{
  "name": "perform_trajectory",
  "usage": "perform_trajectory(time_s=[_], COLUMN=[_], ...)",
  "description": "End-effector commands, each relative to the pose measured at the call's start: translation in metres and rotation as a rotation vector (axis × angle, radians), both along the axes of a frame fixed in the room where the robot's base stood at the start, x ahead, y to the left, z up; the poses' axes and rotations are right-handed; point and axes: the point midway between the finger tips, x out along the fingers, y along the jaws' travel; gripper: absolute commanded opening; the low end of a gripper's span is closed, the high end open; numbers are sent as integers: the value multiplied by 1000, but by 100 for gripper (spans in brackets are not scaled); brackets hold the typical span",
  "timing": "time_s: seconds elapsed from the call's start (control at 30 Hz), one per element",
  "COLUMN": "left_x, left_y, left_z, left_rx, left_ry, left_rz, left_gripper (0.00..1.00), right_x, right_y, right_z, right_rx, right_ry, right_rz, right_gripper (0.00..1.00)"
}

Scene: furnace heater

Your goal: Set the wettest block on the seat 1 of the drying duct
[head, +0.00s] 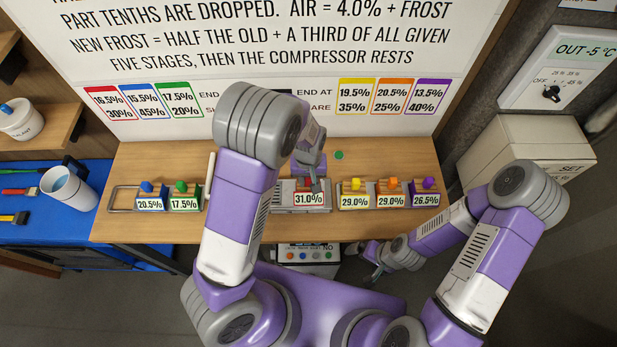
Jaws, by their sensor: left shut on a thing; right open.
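Several labelled wooden blocks with coloured knobs stand in a row on the wooden bench. The block with the highest reading I can see, 31.0% (308,198), sits at the middle on a grey metal holder (285,209); a bit of red shows by its top. My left gripper (316,186) is shut on this block from above, and my arm partly hides it. To the right are the yellow block (354,193), the orange block (389,193) and the purple block (427,193). My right gripper (373,260) is open and empty below the bench's front edge. I cannot make out a seat 1 mark.
The blue block (148,196) and green block (183,196) stand at the left by a metal frame (113,199). A rules board (260,50) rises behind. A control box (560,65) reads OUT -5 °C. A white cup (70,188) stands on the blue surface.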

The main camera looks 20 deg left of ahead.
Motion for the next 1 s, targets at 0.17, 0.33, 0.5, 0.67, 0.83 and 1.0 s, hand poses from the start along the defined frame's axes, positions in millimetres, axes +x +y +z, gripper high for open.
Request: perform_trajectory(time_s=[0.17,0.33,0.5,0.67,0.83,1.0], left_x=[0,0,0,1,1,1], left_y=[0,0,0,-1,-1,0], left_z=[-1,-1,-1,12,42,65], left_rx=[0,0,0,-2,-2,-1], left_ry=[0,0,0,-5,-6,-3], left_rz=[0,0,0,-1,-1,-1], left_gripper=[46,59,59,59,59,59], right_x=[0,0,0,0,0,0], right_y=[0,0,0,0,0,0], right_z=[-1,-1,-1,1,3,5], right_rx=[0,0,0,0,0,0], right_ry=[0,0,0,0,0,0], right_rz=[0,0,0,0,0,0], right_gripper=[100,100,100,100,100,100])
